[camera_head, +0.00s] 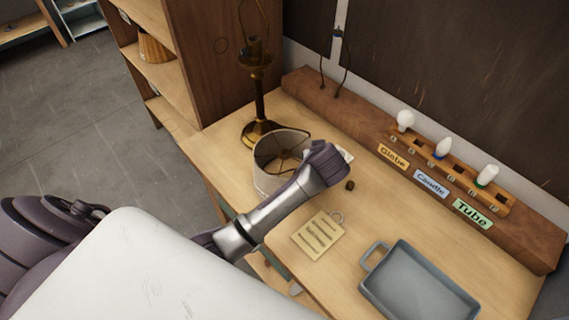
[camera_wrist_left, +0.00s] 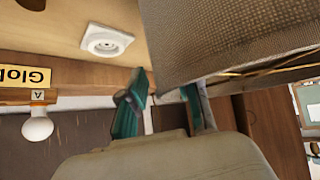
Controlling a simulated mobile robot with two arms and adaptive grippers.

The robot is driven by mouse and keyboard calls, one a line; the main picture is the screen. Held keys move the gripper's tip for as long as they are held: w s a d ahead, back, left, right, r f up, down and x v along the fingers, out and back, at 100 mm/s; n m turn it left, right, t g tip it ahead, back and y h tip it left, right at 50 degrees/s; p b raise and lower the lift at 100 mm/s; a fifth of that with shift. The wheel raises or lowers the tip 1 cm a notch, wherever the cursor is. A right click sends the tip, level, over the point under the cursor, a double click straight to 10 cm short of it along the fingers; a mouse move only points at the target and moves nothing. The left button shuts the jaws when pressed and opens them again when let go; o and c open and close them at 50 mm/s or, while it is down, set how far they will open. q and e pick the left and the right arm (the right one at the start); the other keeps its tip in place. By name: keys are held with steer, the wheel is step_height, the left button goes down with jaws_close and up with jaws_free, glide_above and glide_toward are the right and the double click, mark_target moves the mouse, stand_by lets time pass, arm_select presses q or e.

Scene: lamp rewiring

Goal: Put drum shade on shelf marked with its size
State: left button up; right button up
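The pale drum shade (camera_head: 269,177) sits at the back left of the workbench, its open end with spokes showing. My left arm reaches over it from the left; its wrist hides part of the shade and the fingers in the head view. In the left wrist view the shade's woven wall (camera_wrist_left: 235,40) fills the upper right. My left gripper (camera_wrist_left: 163,105) has its teal fingers apart at the shade's near edge; contact is unclear. The wooden shelf unit (camera_head: 177,70) stands at the back left; no size marks are readable. My right gripper is not in view.
A brass lamp (camera_head: 258,95) stands behind the shade. A ribbed shade (camera_head: 153,48) sits on a shelf. A card (camera_head: 317,235), grey tray (camera_head: 420,285) and dark knob (camera_head: 350,185) lie on the bench. A labelled bulb rack (camera_head: 450,172) is at right. A white socket (camera_wrist_left: 105,40) is near the gripper.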

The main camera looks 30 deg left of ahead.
arm_select(q)
jaws_close()
steer(key=shift+r, duration=0.15)
stand_by(0.4)
